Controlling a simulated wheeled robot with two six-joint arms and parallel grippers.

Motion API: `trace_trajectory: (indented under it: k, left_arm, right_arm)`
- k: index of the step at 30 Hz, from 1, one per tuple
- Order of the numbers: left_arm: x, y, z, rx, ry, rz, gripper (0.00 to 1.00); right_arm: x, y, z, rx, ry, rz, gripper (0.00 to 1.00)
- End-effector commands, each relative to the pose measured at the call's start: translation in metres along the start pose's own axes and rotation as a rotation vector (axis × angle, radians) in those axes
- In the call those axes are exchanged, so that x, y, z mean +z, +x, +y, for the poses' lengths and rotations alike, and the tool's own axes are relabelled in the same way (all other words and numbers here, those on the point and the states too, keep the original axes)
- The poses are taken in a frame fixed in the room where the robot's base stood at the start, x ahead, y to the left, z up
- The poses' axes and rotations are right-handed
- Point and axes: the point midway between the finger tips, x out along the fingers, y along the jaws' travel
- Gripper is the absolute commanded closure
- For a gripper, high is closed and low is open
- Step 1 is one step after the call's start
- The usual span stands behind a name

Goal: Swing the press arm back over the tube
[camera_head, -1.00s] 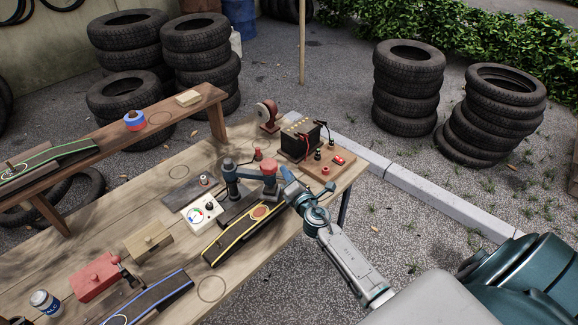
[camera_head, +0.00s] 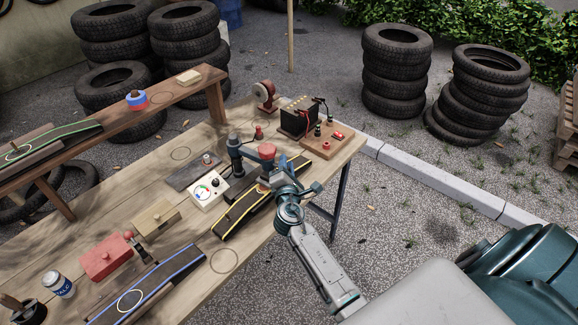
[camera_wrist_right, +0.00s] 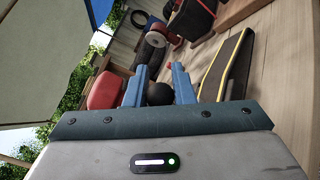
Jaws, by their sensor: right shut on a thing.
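The press stands on the table in the head view, with a dark blue post (camera_head: 234,152) and a press arm reaching right to a red head (camera_head: 267,151). My right gripper (camera_head: 284,172) is by the arm's outer end. In the wrist view its blue fingers (camera_wrist_right: 160,82) close around a dark round knob (camera_wrist_right: 159,93), beside the red head (camera_wrist_right: 104,91). My left gripper is out of view.
A gauge box (camera_head: 207,190) stands left of the press. A battery (camera_head: 300,117) and a terminal board (camera_head: 328,143) are behind right. A blue-edged tube (camera_head: 150,292) and a red box (camera_head: 105,257) lie front left. Bare table surrounds the drawn circle (camera_head: 223,261).

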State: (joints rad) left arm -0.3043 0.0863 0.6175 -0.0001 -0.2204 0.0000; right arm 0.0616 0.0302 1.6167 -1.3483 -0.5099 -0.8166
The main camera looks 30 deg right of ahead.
Motion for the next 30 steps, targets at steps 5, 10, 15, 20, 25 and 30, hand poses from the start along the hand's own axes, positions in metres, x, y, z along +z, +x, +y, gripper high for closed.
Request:
trace_trajectory:
  k: [5,10,15,20,25,30]
  left_arm:
    - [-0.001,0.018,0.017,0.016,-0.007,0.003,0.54]
    - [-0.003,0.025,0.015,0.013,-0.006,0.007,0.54]
    - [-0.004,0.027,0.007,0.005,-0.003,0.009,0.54]
    - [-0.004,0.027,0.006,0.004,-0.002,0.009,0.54]
    - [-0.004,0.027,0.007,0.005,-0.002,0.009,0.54]
    - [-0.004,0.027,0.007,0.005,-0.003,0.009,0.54]
  right_arm:
    - [-0.011,-0.015,0.004,-0.047,0.005,-0.071,1.0]
    - [-0.013,-0.022,0.008,-0.077,0.004,-0.113,1.0]
    - [-0.014,-0.026,0.01,-0.09,0.001,-0.132,1.0]
    - [-0.014,-0.026,0.01,-0.093,0.001,-0.135,1.0]
    - [-0.014,-0.027,0.01,-0.094,0.001,-0.134,1.0]
    - [-0.014,-0.027,0.009,-0.094,0.001,-0.134,0.56]
